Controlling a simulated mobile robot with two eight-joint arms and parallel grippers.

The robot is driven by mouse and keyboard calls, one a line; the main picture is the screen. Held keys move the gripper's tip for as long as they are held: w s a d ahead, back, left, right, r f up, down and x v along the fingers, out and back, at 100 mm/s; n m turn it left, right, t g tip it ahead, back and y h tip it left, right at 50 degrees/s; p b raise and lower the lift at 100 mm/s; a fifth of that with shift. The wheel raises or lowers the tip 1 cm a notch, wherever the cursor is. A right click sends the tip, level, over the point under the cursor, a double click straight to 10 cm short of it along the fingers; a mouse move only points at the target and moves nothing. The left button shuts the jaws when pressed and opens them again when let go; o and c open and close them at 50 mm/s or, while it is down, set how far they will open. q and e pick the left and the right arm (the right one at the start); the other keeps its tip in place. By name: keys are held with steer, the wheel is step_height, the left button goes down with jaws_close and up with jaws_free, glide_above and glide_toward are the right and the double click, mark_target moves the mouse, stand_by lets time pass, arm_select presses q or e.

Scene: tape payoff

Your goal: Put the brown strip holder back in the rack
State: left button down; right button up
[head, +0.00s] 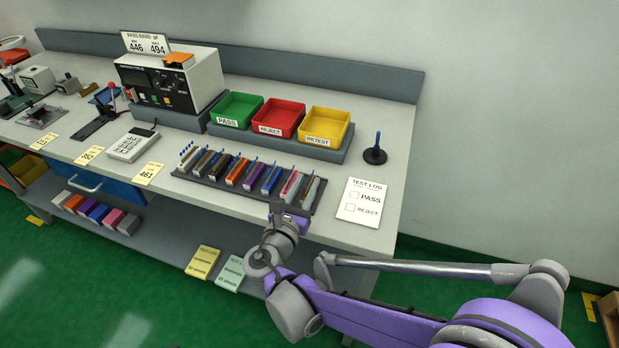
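The dark grey rack (318,207) lies near the bench's front edge with several strip holders in a row, in different colours. A brownish holder (204,163) stands near the rack's left end; at this size I cannot tell for sure that it is the brown strip holder. Another grey-brown holder (311,191) is at the right end, beside a pink one (290,186). My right gripper (286,212) is at the front right of the rack, close to its edge; its fingers are too small and hidden to tell if they are open or hold anything. My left gripper is out of view.
Green (237,109), red (279,117) and yellow (326,125) bins stand behind the rack. A test log card (360,203) and a dark spindle (375,153) are to the right. Coloured boxes (97,214) sit on the lower shelf.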

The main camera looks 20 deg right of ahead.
steer(key=v, duration=0.9)
steer(key=shift+s, duration=0.2)
steer(key=shift+a, duration=0.1)
